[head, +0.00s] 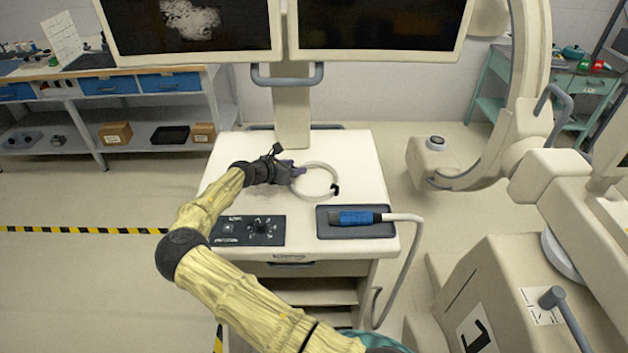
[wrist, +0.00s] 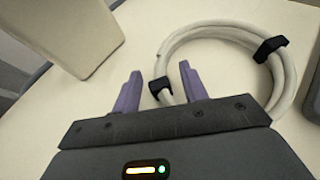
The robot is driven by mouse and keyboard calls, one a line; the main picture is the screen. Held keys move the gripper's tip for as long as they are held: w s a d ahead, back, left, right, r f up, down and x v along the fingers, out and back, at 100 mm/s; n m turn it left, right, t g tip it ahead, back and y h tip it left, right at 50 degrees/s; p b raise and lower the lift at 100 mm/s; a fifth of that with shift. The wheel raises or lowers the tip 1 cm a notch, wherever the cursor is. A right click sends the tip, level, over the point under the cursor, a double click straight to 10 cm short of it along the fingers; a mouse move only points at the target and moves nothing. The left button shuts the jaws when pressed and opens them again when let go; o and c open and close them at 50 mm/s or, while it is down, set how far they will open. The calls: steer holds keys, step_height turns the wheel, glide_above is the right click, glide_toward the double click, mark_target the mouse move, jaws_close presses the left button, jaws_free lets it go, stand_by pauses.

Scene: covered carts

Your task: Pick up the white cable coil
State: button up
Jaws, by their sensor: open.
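The white cable coil (head: 318,166) lies on the white cart top, with a black clip on its right side. In the wrist view the coil (wrist: 222,31) shows two black clips, and its left part reaches between my fingertips. My gripper (head: 290,168) is at the coil's left side, with its purple fingers apart. In the wrist view my gripper (wrist: 160,80) is open, with the left clip and a stretch of cable in the gap near the right finger. I cannot tell whether a finger touches the cable.
The cart top (head: 365,165) is clear right of the coil. A dark tray (head: 378,230) with a blue-handled probe (head: 356,218) and a black control panel (head: 250,230) lie nearer the front. The monitor post (head: 292,115) stands behind the coil.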

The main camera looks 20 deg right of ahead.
jaws_close()
steer(key=shift+r, duration=0.15)
step_height(320, 180, up, 10)
steer(key=b, duration=0.2)
stand_by(0.5)
stand_by(0.4)
